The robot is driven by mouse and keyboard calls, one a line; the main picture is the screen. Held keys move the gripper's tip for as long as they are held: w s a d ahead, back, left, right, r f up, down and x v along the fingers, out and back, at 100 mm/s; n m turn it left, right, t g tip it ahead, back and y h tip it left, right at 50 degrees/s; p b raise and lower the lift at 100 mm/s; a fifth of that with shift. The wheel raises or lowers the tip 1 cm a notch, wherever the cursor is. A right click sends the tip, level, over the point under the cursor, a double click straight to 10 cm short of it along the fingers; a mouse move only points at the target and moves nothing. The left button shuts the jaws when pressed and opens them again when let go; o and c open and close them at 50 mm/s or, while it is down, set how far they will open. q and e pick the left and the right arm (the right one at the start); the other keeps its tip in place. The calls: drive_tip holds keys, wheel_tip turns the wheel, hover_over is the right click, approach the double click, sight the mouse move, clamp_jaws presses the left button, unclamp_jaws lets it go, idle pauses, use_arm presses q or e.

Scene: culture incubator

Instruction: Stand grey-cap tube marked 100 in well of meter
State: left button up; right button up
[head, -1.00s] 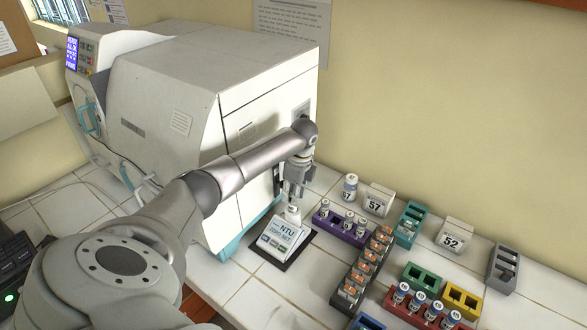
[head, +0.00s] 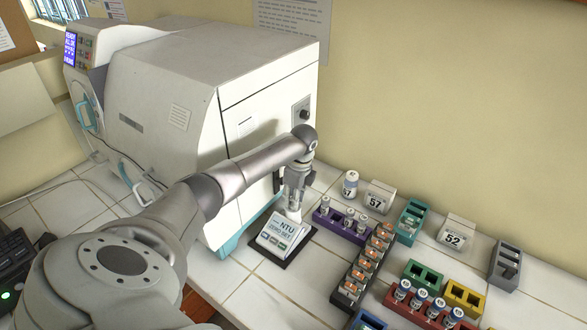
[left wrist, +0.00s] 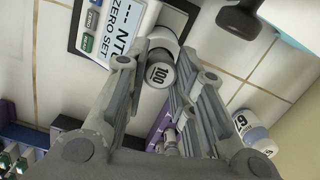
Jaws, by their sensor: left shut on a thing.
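The grey-cap tube marked 100 (left wrist: 160,75) is between the fingers of my left gripper (head: 295,206), which is shut on it. In the left wrist view its cap faces the camera. The meter (head: 277,234) is a small white unit with an NTU display on a dark base. It also shows in the left wrist view (left wrist: 118,22). The tube is at the meter's back end, by the well. The fingers hide much of it, and I cannot tell how far its lower end is in the well. My right gripper is out of view.
A large white incubator (head: 170,85) stands close to the left. Right of the meter are a purple rack (head: 327,222), a dark rack of orange-marked tubes (head: 352,284) and a loose white bottle (head: 350,184) by a 57 sign (head: 377,201). Red, green, yellow and teal racks stand farther right.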

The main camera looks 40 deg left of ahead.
use_arm(q)
drive_tip(key=o, duration=1)
drive_tip(key=shift+o, duration=0.2)
wheel_tip(320, 180, up, 12)
drive_tip(key=d, duration=0.1)
drive_tip(key=shift+w+d, duration=0.2)
drive_tip(key=shift+w, duration=0.05)
